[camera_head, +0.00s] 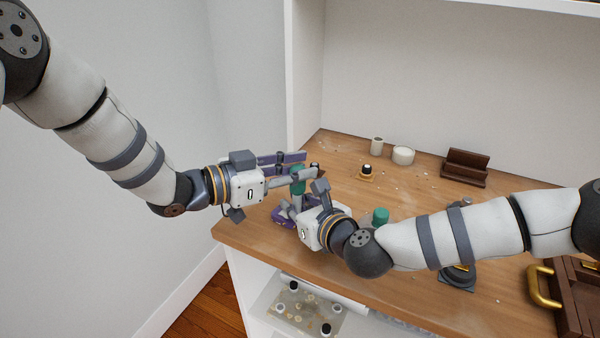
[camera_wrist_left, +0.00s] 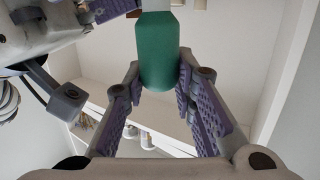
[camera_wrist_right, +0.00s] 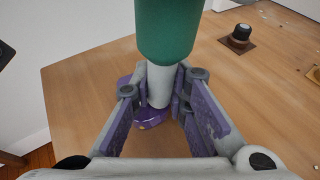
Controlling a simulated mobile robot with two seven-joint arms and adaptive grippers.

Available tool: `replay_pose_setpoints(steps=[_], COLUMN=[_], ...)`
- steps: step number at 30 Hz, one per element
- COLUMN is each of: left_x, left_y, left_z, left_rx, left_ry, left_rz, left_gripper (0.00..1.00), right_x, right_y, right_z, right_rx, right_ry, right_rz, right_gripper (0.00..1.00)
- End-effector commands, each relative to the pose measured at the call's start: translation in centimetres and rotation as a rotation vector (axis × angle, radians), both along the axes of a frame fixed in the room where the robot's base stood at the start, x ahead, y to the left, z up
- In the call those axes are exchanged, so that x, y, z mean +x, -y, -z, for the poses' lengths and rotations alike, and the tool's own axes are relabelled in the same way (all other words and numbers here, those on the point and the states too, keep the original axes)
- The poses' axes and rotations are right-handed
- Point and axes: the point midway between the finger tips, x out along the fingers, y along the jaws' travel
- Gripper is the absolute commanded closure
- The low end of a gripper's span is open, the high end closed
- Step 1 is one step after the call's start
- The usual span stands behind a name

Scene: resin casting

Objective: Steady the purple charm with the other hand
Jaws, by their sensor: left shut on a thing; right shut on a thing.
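My left gripper (camera_head: 306,174) is shut on a green-handled tool (camera_head: 298,186), which stands roughly upright above the table's left end. In the left wrist view the green handle (camera_wrist_left: 158,50) shows between the fingers (camera_wrist_left: 160,78). In the right wrist view the tool's pale shaft (camera_wrist_right: 160,85) points down to the purple charm (camera_wrist_right: 152,116), a small purple piece low over the wooden surface. My right gripper (camera_wrist_right: 160,92) is shut, its fingers on both sides of the charm and shaft. The exact contact is partly hidden, and the similar purple finger pads make the charm hard to separate.
A black-topped knob (camera_head: 367,170), a beige cylinder (camera_head: 377,146), a white round pot (camera_head: 403,156) and a brown stand (camera_head: 466,168) stand at the back. A second green piece (camera_head: 380,216) is behind my right forearm. A brown case (camera_head: 580,290) is front right.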

Motion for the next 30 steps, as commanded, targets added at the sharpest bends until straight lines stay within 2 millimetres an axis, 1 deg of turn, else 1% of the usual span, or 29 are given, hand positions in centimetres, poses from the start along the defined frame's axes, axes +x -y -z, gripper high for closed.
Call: replay_pose_setpoints(steps=[1,3,6,12,16,23,26,30], left_x=[0.4,0.5,0.4,0.3,0.2,0.2,0.3,0.7], left_y=[0.1,0.2,0.3,0.3,0.3,0.3,0.9,2.2], left_z=[-2.0,-3.1,-4.6,-6.6,-7.0,-6.9,-7.2,-7.8], left_rx=[-0.018,-0.021,-0.024,-0.02,-0.018,-0.017,-0.016,-0.015], left_ry=[0.029,0.035,0.035,0.029,0.022,0.02,0.021,0.021], left_rz=[-0.001,0.0,0.002,0.005,0.004,0.005,0.006,0.006], left_gripper=[1.0,1.0,1.0,1.0,1.0,1.0,1.0,1.0], right_x=[-0.7,-0.7,-0.7,-0.5,-0.4,-0.3,-0.3,-0.3], right_y=[-0.1,0.0,0.0,0.1,0.2,0.3,0.3,0.3], right_z=[1.0,1.1,1.2,1.1,1.1,1.0,1.0,1.0], right_rx=[-0.01,-0.012,-0.012,-0.011,-0.01,-0.01,-0.01,-0.01], right_ry=[-0.022,-0.023,-0.025,-0.024,-0.022,-0.02,-0.019,-0.019], right_rz=[-0.011,-0.01,-0.009,-0.005,-0.002,0.001,0.002,0.002], right_gripper=[1.0,1.0,1.0,1.0,1.0,1.0,1.0,1.0])
